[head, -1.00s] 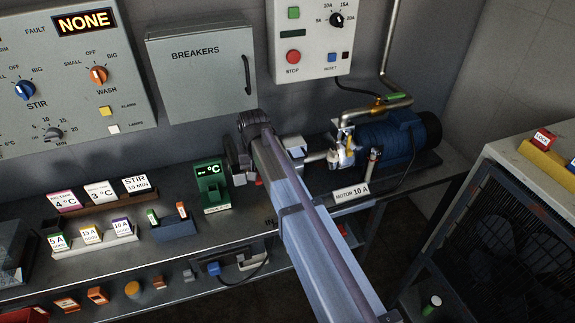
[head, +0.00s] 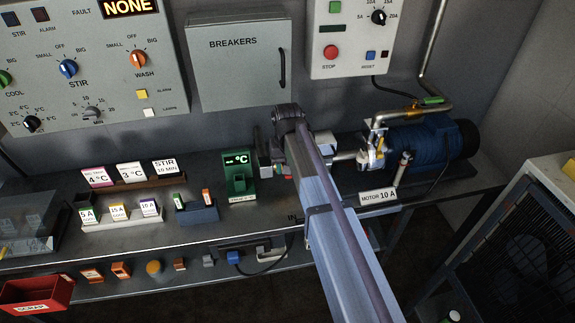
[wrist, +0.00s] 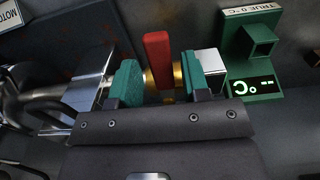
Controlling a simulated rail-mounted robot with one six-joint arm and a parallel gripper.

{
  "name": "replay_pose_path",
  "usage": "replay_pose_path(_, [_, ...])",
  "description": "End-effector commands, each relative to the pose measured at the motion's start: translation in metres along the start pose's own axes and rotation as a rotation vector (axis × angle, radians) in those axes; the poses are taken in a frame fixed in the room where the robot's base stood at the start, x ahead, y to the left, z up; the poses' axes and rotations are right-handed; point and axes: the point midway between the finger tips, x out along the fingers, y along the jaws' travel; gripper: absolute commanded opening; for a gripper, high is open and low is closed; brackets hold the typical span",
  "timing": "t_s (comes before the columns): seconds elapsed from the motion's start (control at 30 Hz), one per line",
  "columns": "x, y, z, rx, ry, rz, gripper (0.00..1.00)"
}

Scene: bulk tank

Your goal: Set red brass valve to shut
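The red handle (wrist: 158,60) of the brass valve (wrist: 178,76) is between the two teal finger pads of my gripper (wrist: 161,82) in the wrist view. The handle stands up in the picture, across the left-right line of the brass body. The fingers are apart, one on each side; a gap shows on the right, while the left pad looks very close to the handle, and contact there is unclear. In the head view my arm hides most of the valve; a small red bit (head: 288,178) shows beside my gripper's end.
A green temperature display (head: 239,178) stands just left of my gripper; it also shows in the wrist view (wrist: 252,85). A blue motor (head: 425,143) with pipework is to the right. The breaker box (head: 238,72) hangs behind. Card racks and a red scrap bin (head: 35,296) are at left.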

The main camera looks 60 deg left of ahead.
Motion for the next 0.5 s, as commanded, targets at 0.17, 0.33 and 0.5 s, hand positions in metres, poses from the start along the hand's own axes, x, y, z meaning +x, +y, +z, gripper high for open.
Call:
replay_pose_path(0.17, [0.000, 0.000, 0.000, 0.001, 0.000, 0.000, 0.49])
replay_pose_path(0.33, [-0.004, 0.000, 0.000, 0.001, 0.000, 0.000, 0.49])
replay_pose_path(0.5, [-0.032, 0.000, 0.000, 0.001, 0.000, 0.000, 0.49])
